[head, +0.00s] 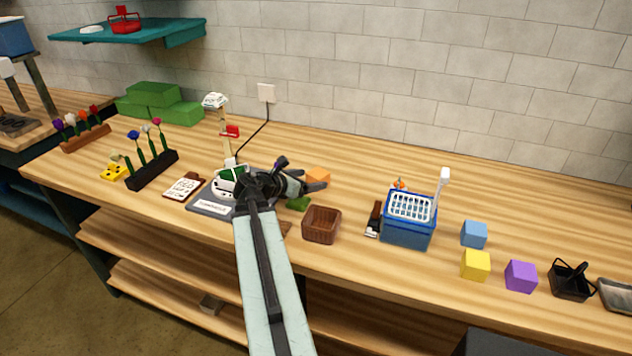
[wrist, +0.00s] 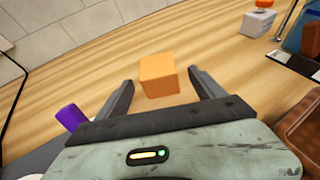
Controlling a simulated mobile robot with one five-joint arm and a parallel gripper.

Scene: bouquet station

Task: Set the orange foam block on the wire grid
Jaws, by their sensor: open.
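The orange foam block (head: 318,176) sits on the wooden counter, just past my gripper (head: 311,180) in the head view. In the wrist view the orange block (wrist: 158,75) lies ahead, between the lines of the two open fingers (wrist: 160,78). Bare counter shows between the block and each finger, and nothing is held. A white wire grid (head: 410,207) lies across the top of a blue bin (head: 406,235), to the right of the block. The grid looks empty. My arm hides part of the counter near the block.
A brown woven basket (head: 321,224) stands between my gripper and the blue bin; its edge shows in the wrist view (wrist: 303,135). A white-handled brush (head: 440,190) rises at the bin's right. Blue (head: 474,234), yellow (head: 475,264) and purple (head: 521,276) blocks stand farther right.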

